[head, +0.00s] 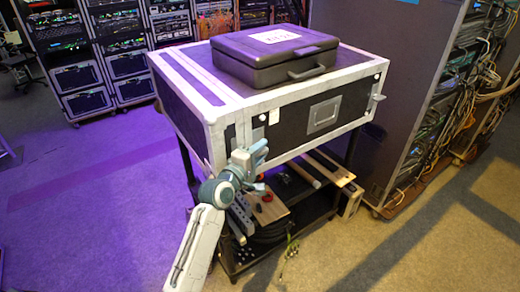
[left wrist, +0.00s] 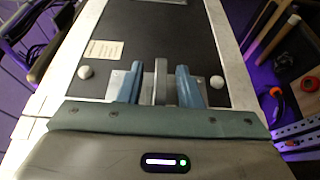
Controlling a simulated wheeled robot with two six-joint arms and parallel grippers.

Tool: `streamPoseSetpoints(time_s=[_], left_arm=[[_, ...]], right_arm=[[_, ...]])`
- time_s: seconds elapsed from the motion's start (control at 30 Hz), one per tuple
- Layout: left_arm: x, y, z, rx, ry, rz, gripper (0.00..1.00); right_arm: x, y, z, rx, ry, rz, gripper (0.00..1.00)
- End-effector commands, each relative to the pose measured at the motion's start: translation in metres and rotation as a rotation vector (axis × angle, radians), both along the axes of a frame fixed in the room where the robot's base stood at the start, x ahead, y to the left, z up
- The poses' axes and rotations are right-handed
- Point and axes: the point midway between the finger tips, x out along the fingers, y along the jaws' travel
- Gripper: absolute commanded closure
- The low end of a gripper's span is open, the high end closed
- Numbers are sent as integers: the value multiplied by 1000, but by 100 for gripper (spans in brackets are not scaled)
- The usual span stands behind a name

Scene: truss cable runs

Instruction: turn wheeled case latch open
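The wheeled case (head: 303,112) is a large black box with pale metal edging. It rests on a dark cart, with its front face towards me. A metal latch (left wrist: 160,82) stands out from that face in the left wrist view; in the head view my gripper hides much of this area. My left gripper (head: 258,163) is at the case's front left end. In the left wrist view its two blue-grey fingers (left wrist: 161,84) are apart, one on each side of the latch, with a narrow gap showing at each side. My right gripper is out of view.
A smaller black case (head: 274,56) with a white label lies on top. Another latch (head: 377,96) juts from the right end. The cart's lower shelf (head: 262,246) holds tools and boards. A tall cabled rack (head: 410,90) stands close at right. The left floor is clear.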

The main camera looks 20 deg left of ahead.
Motion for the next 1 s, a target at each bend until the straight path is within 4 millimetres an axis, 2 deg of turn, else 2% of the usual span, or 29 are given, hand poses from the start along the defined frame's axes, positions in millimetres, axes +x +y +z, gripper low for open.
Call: streamPoseSetpoints(time_s=[0.23,0.27,0.4,0.77,1.0], left_arm=[[1,0,-1,0,0,0,68],[1,0,-1,0,0,0,72],[1,0,-1,0,0,0,100],[1,0,1,16,20,0,100],[1,0,3,91,115,0,100]], right_arm=[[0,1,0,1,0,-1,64],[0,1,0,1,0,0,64],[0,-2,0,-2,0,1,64],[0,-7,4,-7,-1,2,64],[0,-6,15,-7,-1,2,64]])
